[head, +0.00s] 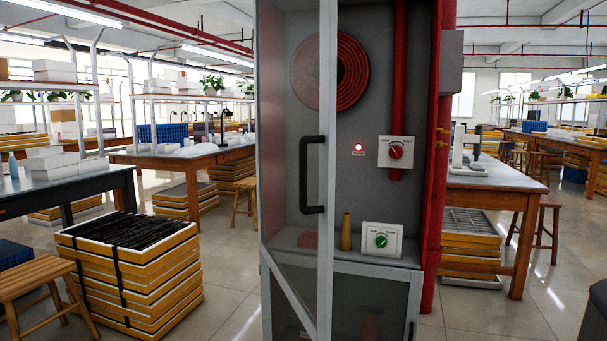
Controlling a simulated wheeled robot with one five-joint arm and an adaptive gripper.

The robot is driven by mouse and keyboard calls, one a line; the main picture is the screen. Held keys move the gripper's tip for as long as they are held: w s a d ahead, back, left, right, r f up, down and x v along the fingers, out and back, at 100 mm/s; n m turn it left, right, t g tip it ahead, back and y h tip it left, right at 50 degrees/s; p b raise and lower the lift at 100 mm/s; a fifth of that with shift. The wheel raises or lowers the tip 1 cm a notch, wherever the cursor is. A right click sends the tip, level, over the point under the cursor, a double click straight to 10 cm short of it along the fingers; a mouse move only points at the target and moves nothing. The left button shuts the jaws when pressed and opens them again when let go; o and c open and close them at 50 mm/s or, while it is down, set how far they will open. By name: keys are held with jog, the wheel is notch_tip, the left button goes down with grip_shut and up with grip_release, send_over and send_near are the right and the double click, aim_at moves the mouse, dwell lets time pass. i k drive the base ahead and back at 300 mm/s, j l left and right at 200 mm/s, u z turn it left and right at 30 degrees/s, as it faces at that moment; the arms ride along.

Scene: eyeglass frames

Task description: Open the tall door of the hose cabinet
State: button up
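The hose cabinet (433,160) stands upright in the middle of the head view, with red trim on its right side. Its tall glazed door (328,190) has a pale frame and a black bar handle (312,175) near its free edge. The door stands partly open, with its left edge at the cabinet and its free edge swung out towards me. Inside are a coiled red hose (345,72), a red pipe (399,95), a red-knob panel (396,152), a green-knob panel (382,240) and a yellow nozzle (346,232). My gripper is out of view.
A lower glazed panel (372,300) sits below the tall opening. A stack of yellow trays (135,270) and a wooden stool (40,285) stand on the left. A workbench (495,178) stands close on the right. Tiled floor (490,318) is clear at the front right.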

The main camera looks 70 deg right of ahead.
aim_at(320, 331)
jog(key=i+z, duration=0.45)
jog(key=i+j+z, duration=0.2)
jog(key=i+z, duration=0.25)
jog(key=i+j+z, duration=0.75)
jog(key=z, duration=0.15)
jog(key=i+j+z, duration=0.25)
jog(key=j+z, duration=0.2)
jog(key=j, duration=0.15)
